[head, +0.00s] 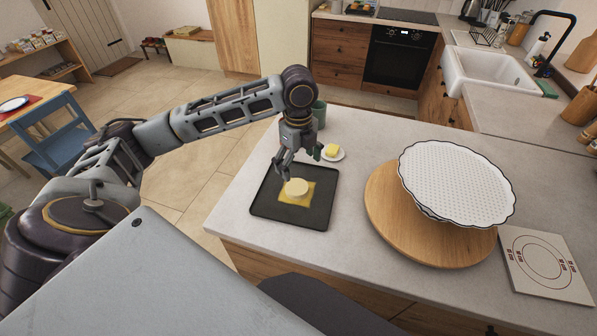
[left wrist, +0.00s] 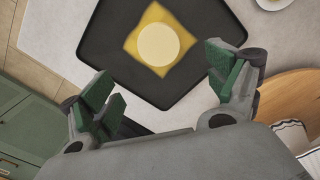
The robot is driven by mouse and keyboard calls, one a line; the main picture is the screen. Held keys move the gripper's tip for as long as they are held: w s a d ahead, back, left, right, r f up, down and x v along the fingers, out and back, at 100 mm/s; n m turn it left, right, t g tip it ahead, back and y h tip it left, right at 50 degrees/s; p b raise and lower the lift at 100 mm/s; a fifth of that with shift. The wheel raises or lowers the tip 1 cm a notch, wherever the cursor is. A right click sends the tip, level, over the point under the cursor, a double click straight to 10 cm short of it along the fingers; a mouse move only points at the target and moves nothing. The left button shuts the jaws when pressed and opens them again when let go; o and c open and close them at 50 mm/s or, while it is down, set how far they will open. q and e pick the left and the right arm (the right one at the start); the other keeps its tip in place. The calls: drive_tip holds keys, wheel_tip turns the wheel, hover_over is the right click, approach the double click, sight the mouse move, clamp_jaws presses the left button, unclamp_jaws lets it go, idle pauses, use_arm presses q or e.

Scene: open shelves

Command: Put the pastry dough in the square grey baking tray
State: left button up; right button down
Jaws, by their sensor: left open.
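The pale round pastry dough (head: 297,187) lies on a yellow square sheet (head: 306,199) in the square dark grey baking tray (head: 262,206) on the counter. In the left wrist view the dough (left wrist: 158,44), the yellow sheet (left wrist: 134,41) and the tray (left wrist: 100,45) show beyond the fingers. My left gripper (head: 300,165) is above the tray's far part, near the dough. In the left wrist view its green-padded fingers (left wrist: 165,82) are wide apart with nothing between them. The tray's far edges are partly hidden by the gripper in the head view. My right gripper is not in view.
A small plate with butter (head: 333,151) and a green cup (head: 319,113) stand just beyond the tray. A round wooden board (head: 385,215) bears a white dotted dish (head: 455,180) to the right. A white square panel with red markings (head: 545,262) lies farther right.

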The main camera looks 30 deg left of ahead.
use_arm(q)
drive_tip(key=shift+r, duration=0.95)
drive_tip(key=shift+f, duration=0.1)
